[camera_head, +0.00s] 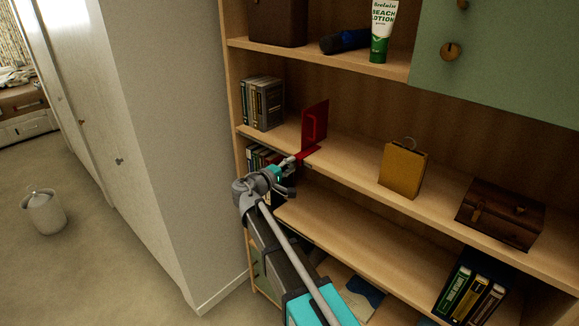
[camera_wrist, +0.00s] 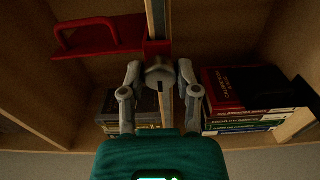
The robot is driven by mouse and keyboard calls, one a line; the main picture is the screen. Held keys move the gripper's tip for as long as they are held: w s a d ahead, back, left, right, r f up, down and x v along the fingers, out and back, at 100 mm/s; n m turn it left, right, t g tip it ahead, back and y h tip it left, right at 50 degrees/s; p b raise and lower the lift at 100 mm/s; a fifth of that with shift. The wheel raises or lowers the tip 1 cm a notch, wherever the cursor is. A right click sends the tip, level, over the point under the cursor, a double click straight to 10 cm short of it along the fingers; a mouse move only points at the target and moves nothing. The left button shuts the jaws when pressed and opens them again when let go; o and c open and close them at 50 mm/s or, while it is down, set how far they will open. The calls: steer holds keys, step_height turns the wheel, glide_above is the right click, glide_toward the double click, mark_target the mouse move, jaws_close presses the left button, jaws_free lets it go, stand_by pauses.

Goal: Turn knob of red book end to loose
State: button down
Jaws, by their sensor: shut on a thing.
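The red book end (camera_head: 315,122) stands upright on the middle shelf, with its clamp part at the shelf's front edge. In the wrist view the red book end (camera_wrist: 100,38) shows at upper left, with a red block at the shelf edge. A round grey knob (camera_wrist: 160,72) with a dark slot sits at that block. My gripper (camera_wrist: 160,88) has one finger on each side of the knob and is shut on it. In the head view my gripper (camera_head: 289,164) is at the shelf edge just below the book end, and the knob is hard to make out there.
Grey books (camera_head: 263,103) stand left of the book end. More books (camera_wrist: 235,105) are on the shelf below, close to my gripper. A yellow box (camera_head: 403,170) and a brown case (camera_head: 500,213) are to the right. A white wall (camera_head: 170,130) borders the shelf unit's left.

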steer(key=shift+n, duration=0.3)
steer(key=shift+c, duration=1.8)
jaws_free()
steer(key=v, duration=1.2)
